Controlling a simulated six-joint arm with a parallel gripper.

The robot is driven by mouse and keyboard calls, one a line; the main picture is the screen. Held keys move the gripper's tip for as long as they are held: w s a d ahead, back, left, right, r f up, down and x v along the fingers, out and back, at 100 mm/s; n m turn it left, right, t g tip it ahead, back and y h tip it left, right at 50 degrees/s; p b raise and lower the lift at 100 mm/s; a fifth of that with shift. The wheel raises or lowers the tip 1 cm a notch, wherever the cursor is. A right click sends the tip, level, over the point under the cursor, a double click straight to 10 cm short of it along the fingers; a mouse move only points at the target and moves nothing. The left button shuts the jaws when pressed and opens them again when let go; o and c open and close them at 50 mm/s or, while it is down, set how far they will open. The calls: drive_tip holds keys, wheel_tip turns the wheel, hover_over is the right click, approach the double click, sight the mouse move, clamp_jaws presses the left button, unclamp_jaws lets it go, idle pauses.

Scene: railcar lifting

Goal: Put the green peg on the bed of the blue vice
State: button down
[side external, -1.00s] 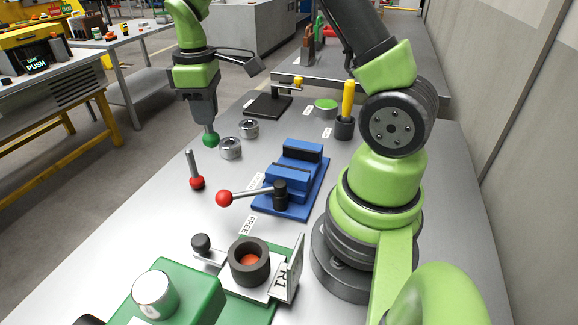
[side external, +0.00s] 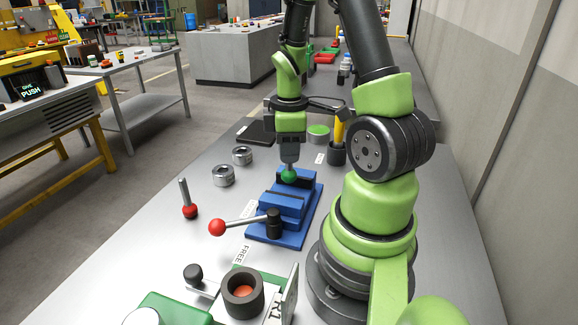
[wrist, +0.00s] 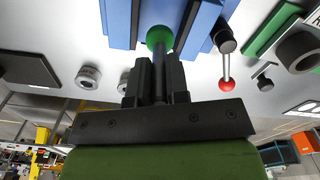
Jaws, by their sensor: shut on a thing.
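The green peg (side external: 289,175) has a round green head and a grey shaft. My gripper (side external: 289,160) is shut on its shaft, with the green head hanging downward. It is over the far part of the blue vice (side external: 283,229), in front of its rear jaw in the side view. I cannot tell whether the head touches the vice. In the wrist view, the green head (wrist: 159,38) shows beyond my fingertips against the blue vice (wrist: 204,22). The vice has a dark screw and a lever with a red ball (side external: 217,228).
A dark cup with a yellow handle (side external: 337,152) and a green disc (side external: 318,132) are behind the vice. A fixture with a dark ring (side external: 242,296) is in front.

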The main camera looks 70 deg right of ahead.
sight(289, 169)
drive_tip(key=shift+f, duration=1.8)
drive_tip(key=shift+f, duration=0.15)
drive_tip(key=c, duration=1.1)
unclamp_jaws()
wheel_tip(289, 169, up, 12)
drive_tip(key=shift+f, duration=0.1)
drive_tip(key=s+a+r+m+t+y, duration=0.1)
drive_tip(key=a+r+m+t, duration=0.2)
drive_tip(key=a, duration=0.6)
drive_tip(key=s+a+r+m+t+y, duration=0.1)
drive_tip(key=a+r+m+t, duration=0.3)
drive_tip(key=a+r, duration=0.3)
drive_tip(key=shift+s+a+r+m, duration=0.35)
drive_tip(key=shift+a+m, duration=0.35)
drive_tip(key=shift+a, duration=0.45)
